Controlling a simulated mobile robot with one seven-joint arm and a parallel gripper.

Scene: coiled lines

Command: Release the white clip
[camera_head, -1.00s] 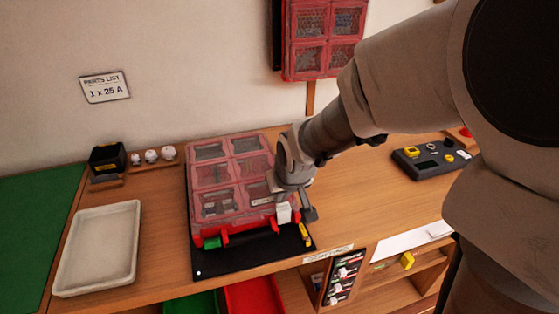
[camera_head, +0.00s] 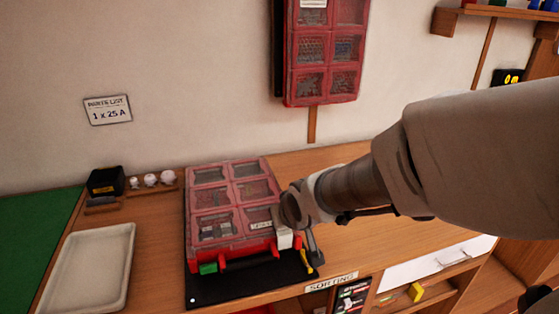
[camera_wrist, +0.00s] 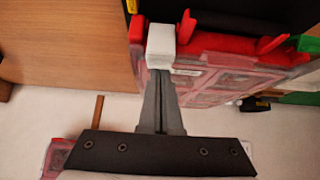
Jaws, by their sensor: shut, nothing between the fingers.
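The white clip (camera_head: 284,239) is a small block at the front right corner of the red case with clear lid windows (camera_head: 215,215). In the wrist view the white clip (camera_wrist: 161,46) sits on the red edge of the case. My gripper (camera_wrist: 159,72) is shut and empty, its fingertips right at the clip's lower edge in that view; I cannot tell whether they touch it. In the head view my gripper (camera_head: 312,256) is at the case's right front corner. A green clip (camera_head: 208,268) is at the front left of the case.
The case lies on a black mat (camera_head: 245,285) on the wooden bench. A pale tray (camera_head: 128,268) is at the left. A black box (camera_head: 107,181) and white knobs stand behind. A second red case (camera_head: 325,88) hangs on the wall.

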